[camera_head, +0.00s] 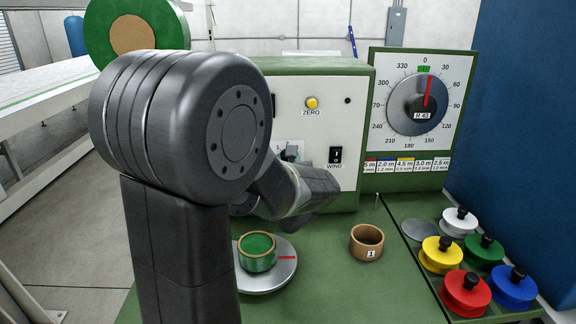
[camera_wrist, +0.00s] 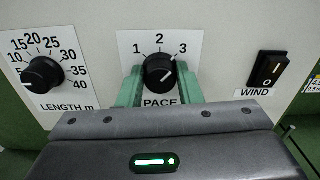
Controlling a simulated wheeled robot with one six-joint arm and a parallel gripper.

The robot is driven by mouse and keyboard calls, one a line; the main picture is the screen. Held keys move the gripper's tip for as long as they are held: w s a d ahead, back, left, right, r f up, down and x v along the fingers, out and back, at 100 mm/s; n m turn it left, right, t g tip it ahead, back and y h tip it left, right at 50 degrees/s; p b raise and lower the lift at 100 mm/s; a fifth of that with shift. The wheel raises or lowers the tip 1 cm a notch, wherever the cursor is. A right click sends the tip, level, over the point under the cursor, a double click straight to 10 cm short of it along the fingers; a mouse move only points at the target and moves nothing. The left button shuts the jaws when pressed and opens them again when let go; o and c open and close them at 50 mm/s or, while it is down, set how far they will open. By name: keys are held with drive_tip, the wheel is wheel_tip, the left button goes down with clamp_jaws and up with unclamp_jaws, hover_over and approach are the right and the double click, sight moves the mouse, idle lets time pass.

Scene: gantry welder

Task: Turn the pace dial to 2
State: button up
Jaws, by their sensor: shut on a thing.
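The pace dial (camera_wrist: 157,70) is a black round knob on the pale panel, under the figures 1, 2 and 3 and above the word PACE. Its white pointer mark slants up and to the right, toward the 3. My gripper (camera_wrist: 160,84) has its green fingers on either side of the dial and is shut on it. In the head view my arm hides the dial and most of the panel around it; a bit of the gripper (camera_head: 290,152) shows at the panel.
The length dial (camera_wrist: 42,75) is left of the pace dial, and the WIND switch (camera_wrist: 268,70) is to the right. A yellow ZERO button (camera_head: 312,103) is above.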

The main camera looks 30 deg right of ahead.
drive_tip(key=n+b, duration=0.7)
drive_tip(key=b, duration=0.4)
drive_tip(key=shift+a+f+n, duration=0.1)
drive_tip(key=shift+a+n, duration=0.05)
drive_tip(key=shift+n, duration=0.15)
drive_tip(key=o, duration=1)
drive_tip(key=v, duration=1.3)
drive_tip(key=shift+s+a+b, duration=0.15)
drive_tip(key=shift+s+b, duration=0.15)
drive_tip(key=shift+s, duration=0.05)
